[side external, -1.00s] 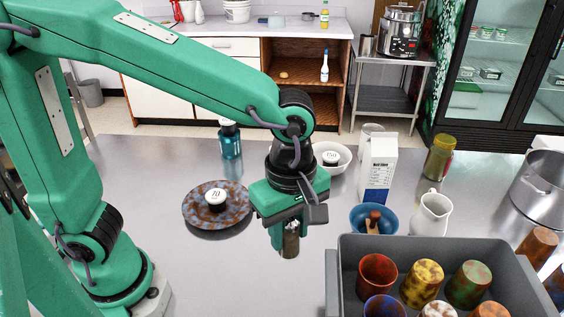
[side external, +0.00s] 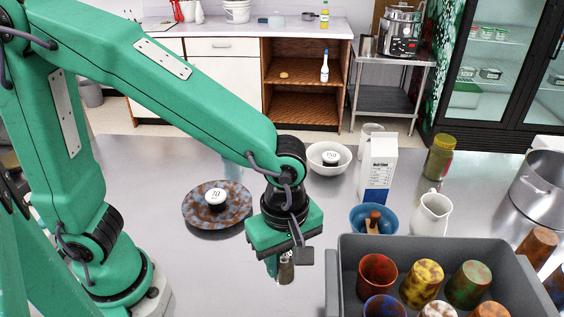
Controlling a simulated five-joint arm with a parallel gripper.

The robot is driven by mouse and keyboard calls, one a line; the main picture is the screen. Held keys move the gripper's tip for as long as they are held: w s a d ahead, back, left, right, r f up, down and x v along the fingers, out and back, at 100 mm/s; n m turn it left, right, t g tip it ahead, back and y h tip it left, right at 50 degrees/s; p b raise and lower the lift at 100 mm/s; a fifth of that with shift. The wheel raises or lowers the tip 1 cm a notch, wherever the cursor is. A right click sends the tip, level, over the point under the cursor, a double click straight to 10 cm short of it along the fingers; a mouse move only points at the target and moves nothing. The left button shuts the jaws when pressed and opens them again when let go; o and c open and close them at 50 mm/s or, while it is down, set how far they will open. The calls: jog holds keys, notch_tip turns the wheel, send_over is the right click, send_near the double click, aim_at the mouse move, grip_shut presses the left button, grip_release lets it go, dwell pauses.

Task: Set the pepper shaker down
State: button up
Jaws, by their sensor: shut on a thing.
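My gripper (side external: 279,266) points down over the bare steel table, left of the grey bin. It is shut on the pepper shaker (side external: 287,271), a small silvery-brown cylinder that shows between and beside the green jaws. The jaws hide much of the shaker. It looks upright and very low over the table. I cannot tell whether its base touches the surface.
A speckled plate (side external: 197,220) with a weight marked 70 (side external: 215,198) lies to the left. The grey bin (side external: 346,262) of cups stands close on the right. Behind are a white bowl (side external: 318,170), blue bowl (side external: 358,216), carton (side external: 378,168) and jug (side external: 433,214). Bare table (side external: 215,275) lies left of the gripper.

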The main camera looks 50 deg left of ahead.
jog(key=shift+w+a+f, duration=1)
jog(key=shift+w+f, duration=0.45)
jog(key=shift+f, duration=0.3)
jog(key=shift+w+a+f, duration=1.05)
jog(key=shift+w+f, duration=0.45)
jog(key=shift+f, duration=0.2)
jog(key=shift+w+a+f, duration=1)
jog(key=shift+w+f, duration=0.45)
jog(key=shift+f, duration=0.3)
jog(key=shift+f, duration=0.15)
jog(key=o, duration=1)
jog(key=shift+r, duration=0.2)
notch_tip(320, 180, up, 12)
jog(key=shift+f, duration=0.1)
